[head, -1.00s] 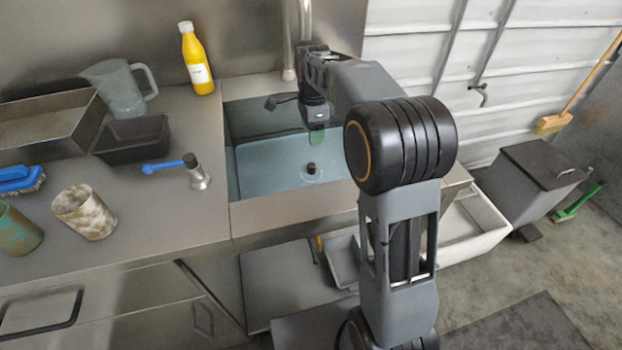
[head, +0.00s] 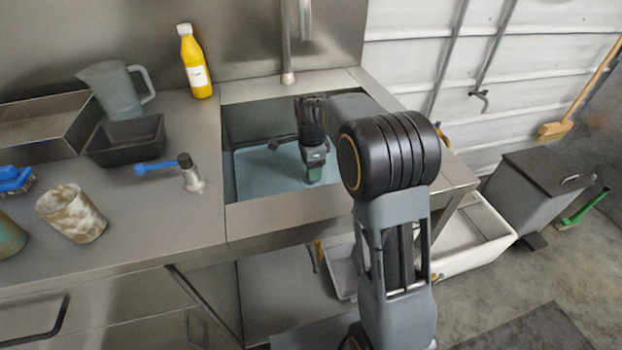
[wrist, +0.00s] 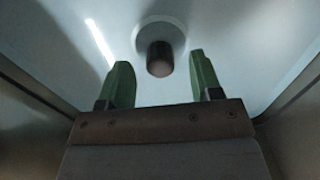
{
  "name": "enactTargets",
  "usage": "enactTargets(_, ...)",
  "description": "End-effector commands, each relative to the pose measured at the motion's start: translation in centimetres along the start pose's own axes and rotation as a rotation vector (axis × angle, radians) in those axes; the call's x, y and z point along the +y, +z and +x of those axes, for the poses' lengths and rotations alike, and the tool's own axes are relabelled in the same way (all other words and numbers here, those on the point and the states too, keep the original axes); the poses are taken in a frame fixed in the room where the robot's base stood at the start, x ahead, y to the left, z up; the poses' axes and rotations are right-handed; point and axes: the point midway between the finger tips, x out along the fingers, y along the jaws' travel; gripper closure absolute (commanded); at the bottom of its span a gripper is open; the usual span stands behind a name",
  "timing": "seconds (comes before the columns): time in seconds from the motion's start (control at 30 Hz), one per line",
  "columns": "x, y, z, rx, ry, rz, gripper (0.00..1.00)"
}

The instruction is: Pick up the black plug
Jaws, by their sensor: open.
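The black plug (wrist: 160,58) shows in the wrist view as a dark upright cylinder on a round pale drain ring on the sink floor. My gripper (wrist: 163,78) is open and empty, with its green fingers on either side of the plug's place in the picture. The plug appears just beyond the fingertips, and neither finger visibly touches it. In the head view my gripper (head: 314,178) points down inside the sink (head: 262,168). There my gripper and wrist hide the plug.
The sink's walls and front rim (head: 280,212) surround my gripper. The faucet (head: 287,60) stands behind the sink. A blue-handled valve (head: 188,172), a black tub (head: 128,140) and a yellow bottle (head: 195,62) stand on the counter to the left.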

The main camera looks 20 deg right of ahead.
Motion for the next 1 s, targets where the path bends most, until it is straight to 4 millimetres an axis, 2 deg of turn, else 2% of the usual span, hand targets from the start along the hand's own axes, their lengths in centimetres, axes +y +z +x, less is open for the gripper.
enactTargets(0.03, 0.01, 0.0, 0.98, 0.0, 0.001, 0.0, 0.41)
enactTargets(0.1, 0.0, -0.01, 1.54, 0.0, 0.0, 0.0, 0.41)
enactTargets(0.33, 0.0, -0.02, 1.64, 0.0, -0.001, 0.0, 0.41)
enactTargets(0.9, -0.01, -0.02, 1.62, 0.0, -0.001, 0.0, 0.95)
enactTargets(1.0, -0.01, -0.02, 1.61, 0.0, -0.001, 0.0, 0.95)
